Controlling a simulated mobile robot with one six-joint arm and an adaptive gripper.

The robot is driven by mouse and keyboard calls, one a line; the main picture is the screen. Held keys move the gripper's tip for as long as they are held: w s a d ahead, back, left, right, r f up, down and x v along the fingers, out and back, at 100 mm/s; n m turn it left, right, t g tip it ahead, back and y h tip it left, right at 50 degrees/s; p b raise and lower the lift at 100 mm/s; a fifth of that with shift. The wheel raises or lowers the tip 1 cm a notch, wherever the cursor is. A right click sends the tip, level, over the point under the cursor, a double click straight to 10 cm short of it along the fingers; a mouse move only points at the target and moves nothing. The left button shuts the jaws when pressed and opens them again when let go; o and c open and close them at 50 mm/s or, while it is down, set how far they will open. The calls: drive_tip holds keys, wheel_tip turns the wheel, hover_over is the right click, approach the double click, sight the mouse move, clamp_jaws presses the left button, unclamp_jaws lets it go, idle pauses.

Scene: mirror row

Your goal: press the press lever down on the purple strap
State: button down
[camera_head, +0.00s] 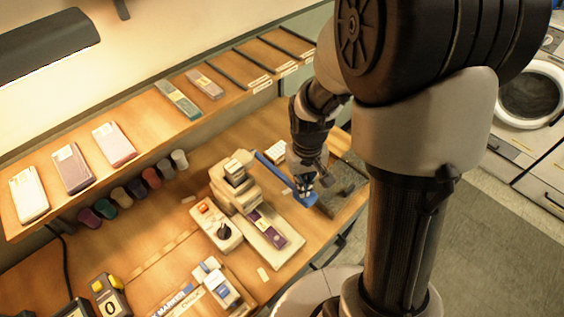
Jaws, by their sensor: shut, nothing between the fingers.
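The cream press (233,188) stands on the wooden bench in the middle of the view. A purple strap (268,228) lies on its pale bed, partly under the press head. A blue bar (272,170), which looks like the press lever, slants down to the right beside the press head. My gripper (304,194) is shut and empty at the lower right end of this bar. I cannot tell whether it touches the bar.
A control box (216,224) with a black knob and orange button sits left of the press bed. A dark grey block (340,186) lies right of my gripper. A shelf (140,165) with cases runs behind, several coloured rolls below it. A label device (218,285) is at the front.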

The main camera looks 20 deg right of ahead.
wheel_tip(320, 180, up, 13)
drive_tip(key=p, duration=1)
drive_tip(key=s+a+r+t+b, duration=0.3)
drive_tip(key=s+r+b, duration=0.3)
drive_tip(key=s+r, duration=0.5)
drive_tip(key=shift+s+a+r+t+b, duration=0.3)
drive_tip(key=shift+s+t, duration=0.5)
drive_tip(key=shift+s, duration=0.9)
drive_tip(key=shift+d+r, duration=0.1)
